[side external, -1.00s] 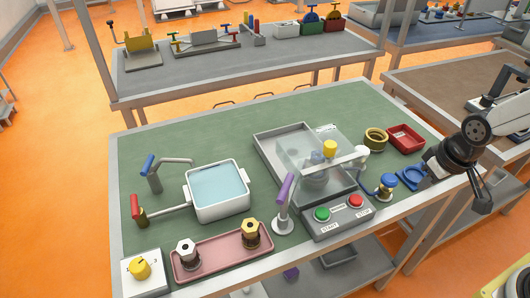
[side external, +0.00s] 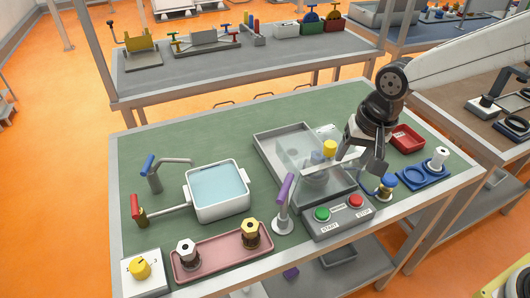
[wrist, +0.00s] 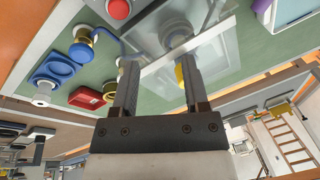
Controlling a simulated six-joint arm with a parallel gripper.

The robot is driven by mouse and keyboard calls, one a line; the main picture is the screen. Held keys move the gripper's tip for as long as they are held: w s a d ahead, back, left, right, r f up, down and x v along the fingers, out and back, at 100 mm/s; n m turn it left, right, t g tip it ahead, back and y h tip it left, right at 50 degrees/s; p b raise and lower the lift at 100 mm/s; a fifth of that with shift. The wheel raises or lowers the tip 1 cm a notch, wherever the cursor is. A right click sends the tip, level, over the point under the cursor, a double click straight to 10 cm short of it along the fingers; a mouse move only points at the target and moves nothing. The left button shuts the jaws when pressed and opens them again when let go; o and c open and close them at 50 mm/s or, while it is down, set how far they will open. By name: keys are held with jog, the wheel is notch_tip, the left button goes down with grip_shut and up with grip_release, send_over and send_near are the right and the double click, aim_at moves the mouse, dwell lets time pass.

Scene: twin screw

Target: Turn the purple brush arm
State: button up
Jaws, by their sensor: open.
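The purple brush arm (side external: 285,192) stands tilted on a grey post at the front middle of the green table, just left of the button box. A purple part, probably the same arm, shows at the top right of the wrist view (wrist: 264,8). My gripper (side external: 358,160) is open and hangs to the right of the brush arm, near the clear guard and well apart from the arm. In the wrist view the two fingers of my gripper (wrist: 158,80) are spread, with nothing held between them.
A clear guard (side external: 300,150) stands on a grey tray beside my gripper. The button box (side external: 338,215) has green and red buttons. A blue-knobbed fitting (side external: 387,185) and a red bin (side external: 407,138) are to the right. A water basin (side external: 218,190) and a pink tray (side external: 215,258) lie left.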

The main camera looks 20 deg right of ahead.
aim_at(286, 184)
jog(key=a+r+m, duration=0.3)
jog(key=a+r, duration=0.1)
jog(key=a, duration=0.7)
jog(key=shift+w+a+g+y, duration=0.3)
jog(key=shift+w+a, duration=0.05)
jog(key=shift+a, duration=0.05)
jog(key=shift+w+a+f, duration=0.2)
jog(key=shift+f, duration=1.1)
jog(key=shift+w+a+f, duration=0.15)
jog(key=shift+f, duration=1.1)
jog(key=shift+w+a+f, duration=0.2)
jog(key=shift+f, duration=1.1)
grip_shut()
jog(key=shift+r, duration=0.1)
